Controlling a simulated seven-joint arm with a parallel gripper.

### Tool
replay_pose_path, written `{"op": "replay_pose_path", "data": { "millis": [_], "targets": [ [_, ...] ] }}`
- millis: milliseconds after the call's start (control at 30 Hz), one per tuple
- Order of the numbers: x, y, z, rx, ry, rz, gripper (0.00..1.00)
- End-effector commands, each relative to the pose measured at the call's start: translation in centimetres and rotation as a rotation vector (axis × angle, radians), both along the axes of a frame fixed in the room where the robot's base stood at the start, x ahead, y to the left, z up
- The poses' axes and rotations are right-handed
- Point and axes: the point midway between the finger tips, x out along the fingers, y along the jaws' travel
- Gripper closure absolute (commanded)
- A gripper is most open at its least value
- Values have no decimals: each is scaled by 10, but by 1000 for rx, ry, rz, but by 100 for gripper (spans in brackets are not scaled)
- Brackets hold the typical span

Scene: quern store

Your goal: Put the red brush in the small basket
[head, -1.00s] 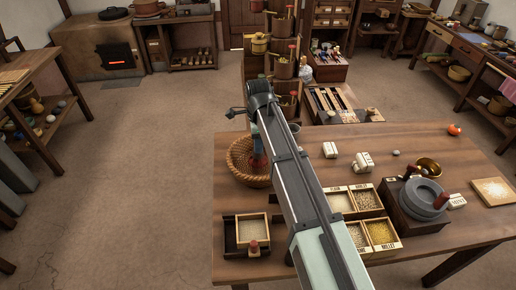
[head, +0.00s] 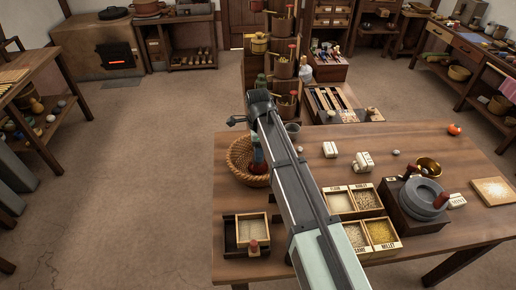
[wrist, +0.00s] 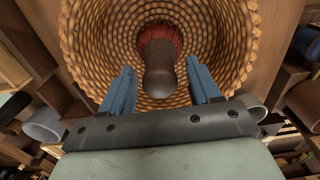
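The round woven basket (head: 240,160) stands on the table's left part; in the wrist view its coiled wall (wrist: 90,45) fills the upper middle. The red brush (wrist: 160,75) is inside it, with red bristles toward the basket floor and a dark rounded handle pointing toward the wrist camera. My gripper (wrist: 160,84) has its two blue fingers spread, one on each side of the handle, with a visible gap on both sides. In the head view my gripper (head: 258,155) is over the basket, and my arm hides part of the basket's right side.
Right of the basket are grain boxes (head: 366,200), white blocks (head: 330,149), a stone quern (head: 424,196) and a brass bowl (head: 428,166). A framed tray (head: 231,240) lies in front of the basket. A tiered stand (head: 284,68) rises behind the table.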

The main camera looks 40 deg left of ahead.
Motion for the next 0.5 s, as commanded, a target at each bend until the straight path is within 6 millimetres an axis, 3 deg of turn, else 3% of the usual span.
{"op": "replay_pose_path", "data": {
  "millis": [267, 500],
  "targets": [
    [0, 0, 4, 1, -1, 0, 38],
    [1, 1, 34, 1, -1, 0, 38]
  ]
}}
